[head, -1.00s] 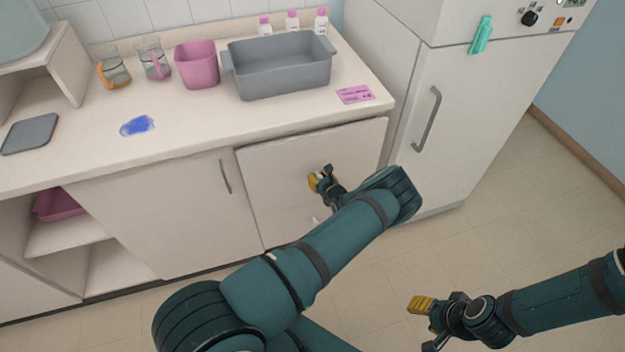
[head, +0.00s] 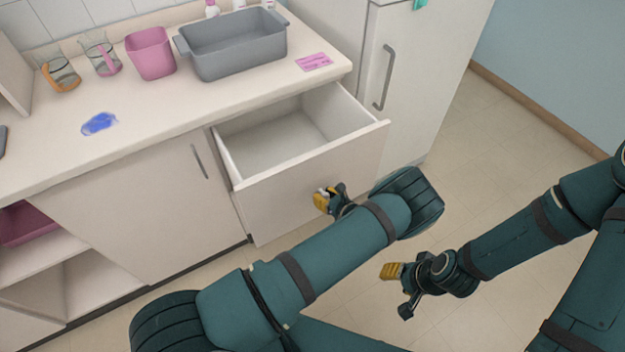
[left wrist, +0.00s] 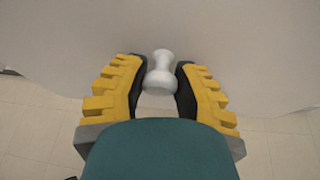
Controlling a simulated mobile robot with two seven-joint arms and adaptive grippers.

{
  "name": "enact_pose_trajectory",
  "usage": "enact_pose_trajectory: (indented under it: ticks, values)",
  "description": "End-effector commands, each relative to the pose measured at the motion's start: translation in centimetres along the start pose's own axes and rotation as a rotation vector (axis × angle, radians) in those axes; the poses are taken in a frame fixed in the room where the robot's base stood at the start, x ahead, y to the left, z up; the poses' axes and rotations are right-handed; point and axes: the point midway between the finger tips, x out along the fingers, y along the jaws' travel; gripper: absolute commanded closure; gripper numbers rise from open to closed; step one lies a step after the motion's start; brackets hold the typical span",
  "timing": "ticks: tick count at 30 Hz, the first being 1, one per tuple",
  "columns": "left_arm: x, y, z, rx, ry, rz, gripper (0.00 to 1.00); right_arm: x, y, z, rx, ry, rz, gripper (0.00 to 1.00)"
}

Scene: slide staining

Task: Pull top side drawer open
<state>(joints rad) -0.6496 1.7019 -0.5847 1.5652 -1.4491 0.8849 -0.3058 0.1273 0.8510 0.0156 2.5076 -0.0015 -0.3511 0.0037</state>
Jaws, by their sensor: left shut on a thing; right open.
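The top side drawer (head: 312,178) is pulled out from under the counter, and its inside looks empty. My left gripper (head: 326,198) is at the front face of the drawer. In the left wrist view, the white drawer knob (left wrist: 159,75) sits between the yellow fingers of my left gripper (left wrist: 159,88), which are shut on it. In the head view the knob is mostly hidden by the fingers. My right gripper (head: 388,285) is open and empty above the floor, to the right of the drawer.
A grey basin (head: 235,52), a pink container (head: 150,53), beakers and a pink card (head: 314,62) stand or lie on the counter. A white fridge (head: 405,90) stands right of the drawer. The floor in front is clear.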

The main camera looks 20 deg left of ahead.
Motion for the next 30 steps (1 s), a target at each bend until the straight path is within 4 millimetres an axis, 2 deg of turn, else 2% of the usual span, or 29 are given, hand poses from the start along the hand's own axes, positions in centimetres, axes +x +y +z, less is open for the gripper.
enact_pose_trajectory:
  ticks: [3,10,15,26,27,29,30]
  values:
    - [-2.1,0.1,-0.9,0.001,0.000,-0.001,1.00,-0.1,-0.1,0.0,0.000,-0.001,0.000,0.53]
    - [-4.4,0.2,-1.9,0.000,-0.001,0.000,1.00,-0.2,-0.1,0.1,0.000,-0.002,0.000,0.53]
    - [-5.0,0.2,-2.1,-0.001,0.000,-0.001,1.00,-0.2,-0.1,0.1,0.000,-0.002,0.000,0.53]
    - [-5.1,0.2,-2.2,-0.001,0.000,-0.001,1.00,-0.2,-0.1,0.1,0.000,-0.002,0.000,0.53]
    - [-5.1,0.2,-2.2,-0.001,0.000,-0.001,0.55,-0.2,-0.1,0.1,0.000,-0.002,0.000,0.53]
    - [-5.1,0.2,-2.2,-0.001,0.000,-0.001,0.36,-0.2,-0.1,0.1,0.000,-0.002,0.000,0.53]
    - [-5.1,0.2,-2.2,-0.001,0.000,-0.001,0.36,-0.2,-0.1,0.1,0.000,-0.002,0.000,0.53]
